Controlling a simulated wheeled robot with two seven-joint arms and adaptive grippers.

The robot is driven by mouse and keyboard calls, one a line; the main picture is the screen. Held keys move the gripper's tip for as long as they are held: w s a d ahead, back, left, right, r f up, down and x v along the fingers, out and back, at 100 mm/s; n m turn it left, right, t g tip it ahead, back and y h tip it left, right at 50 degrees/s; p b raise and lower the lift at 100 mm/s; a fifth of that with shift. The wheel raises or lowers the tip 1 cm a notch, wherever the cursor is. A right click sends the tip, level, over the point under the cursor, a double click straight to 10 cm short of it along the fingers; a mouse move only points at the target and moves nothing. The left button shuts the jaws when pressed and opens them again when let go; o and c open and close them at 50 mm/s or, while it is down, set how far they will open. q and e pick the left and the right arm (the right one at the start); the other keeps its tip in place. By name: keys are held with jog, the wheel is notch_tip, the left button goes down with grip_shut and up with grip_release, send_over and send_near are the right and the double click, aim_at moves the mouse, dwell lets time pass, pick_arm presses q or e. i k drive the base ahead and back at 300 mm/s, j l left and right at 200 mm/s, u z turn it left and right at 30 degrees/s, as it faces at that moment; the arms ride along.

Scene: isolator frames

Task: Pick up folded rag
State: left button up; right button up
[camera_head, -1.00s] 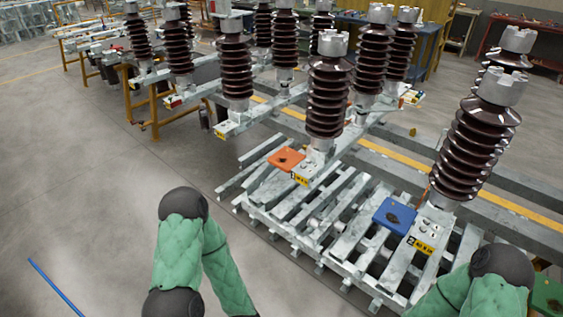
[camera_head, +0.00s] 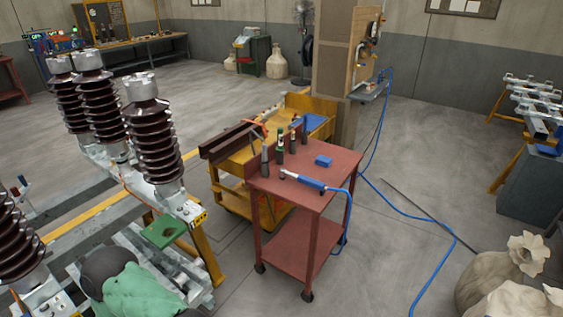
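Neither gripper is in view.
A red two-shelf cart (camera_head: 305,185) stands in the middle, holding bottles and a blue-handled tool (camera_head: 303,180). Blue hose trails across the floor to its right. A yellow cart (camera_head: 240,165) stands behind it. Pale sacks (camera_head: 500,275) sit at lower right. Floor between is open.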

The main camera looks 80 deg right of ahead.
aim_at(321, 160)
jog(key=z, duration=3.05)
